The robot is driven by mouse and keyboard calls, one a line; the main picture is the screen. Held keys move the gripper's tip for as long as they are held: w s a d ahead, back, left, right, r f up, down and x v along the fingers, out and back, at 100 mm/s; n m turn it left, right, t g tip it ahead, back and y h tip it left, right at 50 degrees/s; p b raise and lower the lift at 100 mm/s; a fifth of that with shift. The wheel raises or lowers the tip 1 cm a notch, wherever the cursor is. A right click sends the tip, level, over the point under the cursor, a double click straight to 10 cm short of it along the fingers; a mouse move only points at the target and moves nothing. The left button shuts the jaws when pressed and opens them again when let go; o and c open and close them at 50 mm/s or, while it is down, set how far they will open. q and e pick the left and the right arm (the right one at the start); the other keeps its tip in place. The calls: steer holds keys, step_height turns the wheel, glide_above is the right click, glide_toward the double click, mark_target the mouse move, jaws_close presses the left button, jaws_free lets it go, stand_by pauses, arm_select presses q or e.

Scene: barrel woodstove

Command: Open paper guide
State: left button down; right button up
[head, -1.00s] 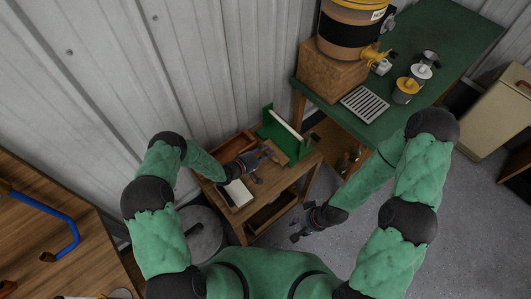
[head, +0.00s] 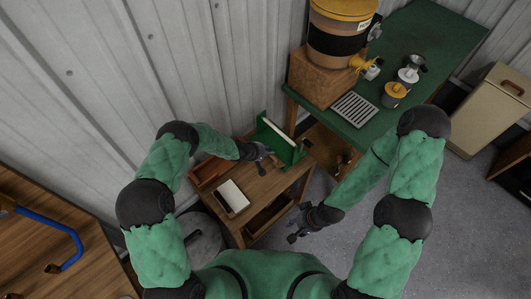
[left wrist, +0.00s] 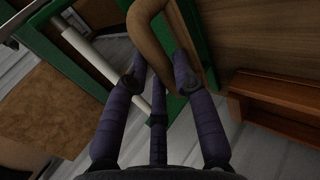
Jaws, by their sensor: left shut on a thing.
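A green frame (head: 278,140) with a pale roller (head: 282,130) stands at the back of a small wooden table (head: 262,192). I take this frame to be the paper guide's stand. My left gripper (head: 263,156) is right at its front left. In the left wrist view, the green frame (left wrist: 75,62) and pale roller (left wrist: 92,60) lie beyond my left fingers (left wrist: 160,72). A tan, curved wooden part (left wrist: 148,22) passes between these fingers, and they are shut on it. My right gripper (head: 294,229) is off the table's right side, empty, with its fingers seemingly apart.
A white pad on a tray (head: 232,195) lies on the small table's front left. An open reddish wooden box (head: 208,172) is by the wall. A green bench (head: 430,50) with a barrel dispenser (head: 338,45) stands behind to the right.

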stand_by(0.3)
arm_select(q)
steer(key=c, duration=1)
jaws_free()
steer(key=shift+r, duration=0.1)
steer(key=v, duration=1.1)
steer(key=shift+s+a+r, duration=0.25)
